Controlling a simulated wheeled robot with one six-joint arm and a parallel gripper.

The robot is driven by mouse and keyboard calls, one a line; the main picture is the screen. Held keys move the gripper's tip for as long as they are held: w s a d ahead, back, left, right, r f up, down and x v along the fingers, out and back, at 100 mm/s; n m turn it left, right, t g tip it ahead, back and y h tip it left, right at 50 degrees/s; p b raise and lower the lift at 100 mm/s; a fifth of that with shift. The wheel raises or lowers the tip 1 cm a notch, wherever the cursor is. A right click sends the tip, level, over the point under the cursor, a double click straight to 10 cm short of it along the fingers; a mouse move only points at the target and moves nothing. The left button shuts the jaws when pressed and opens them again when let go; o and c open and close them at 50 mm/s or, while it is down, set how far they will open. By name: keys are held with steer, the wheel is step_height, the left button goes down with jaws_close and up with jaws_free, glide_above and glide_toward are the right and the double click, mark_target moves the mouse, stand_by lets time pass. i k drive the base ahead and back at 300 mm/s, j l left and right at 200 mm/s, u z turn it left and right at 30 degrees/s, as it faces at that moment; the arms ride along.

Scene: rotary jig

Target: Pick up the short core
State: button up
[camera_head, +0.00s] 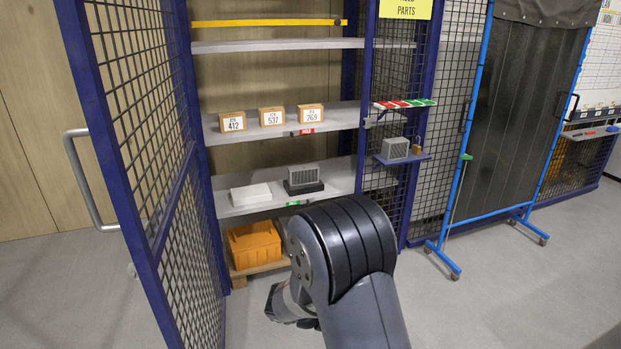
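Two grey finned blocks look like cores. One finned block (304,175) stands on a black base (303,188) on the lower grey shelf, next to a white block (251,194). The other finned block (395,148) sits on a small blue side ledge (408,159) at the right post of the rack. I cannot tell which is the short core. My arm fills the lower middle. Its far end (287,304) shows only in part behind the big dark joint, below and in front of the shelves, apart from both blocks. The fingers cannot be made out.
Three labelled boxes, 412 (232,121), 537 (271,116) and 269 (310,113), stand on the middle shelf. An orange bin (254,244) sits below. An open mesh door (165,170) bounds the left. A blue-framed screen (520,110) stands right; the floor at right is clear.

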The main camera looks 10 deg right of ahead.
mark_target(395, 149)
steer(key=i+l+z, duration=0.1)
steer(key=i+l, duration=0.2)
steer(key=i, duration=0.2)
steer(key=i+l+z, duration=0.15)
steer(key=i, duration=0.3)
steer(key=i+l+z, duration=0.1)
steer(key=i+l, duration=0.15)
steer(key=i, duration=0.25)
steer(key=i+l+z, duration=0.15)
steer(key=i, duration=0.35)
steer(key=i+l+u, duration=0.25)
steer(key=i+u, duration=0.2)
steer(key=i+l+u, duration=0.45)
steer(key=i, duration=0.15)
steer(key=i+l+u, duration=0.4)
steer(key=l, duration=0.2)
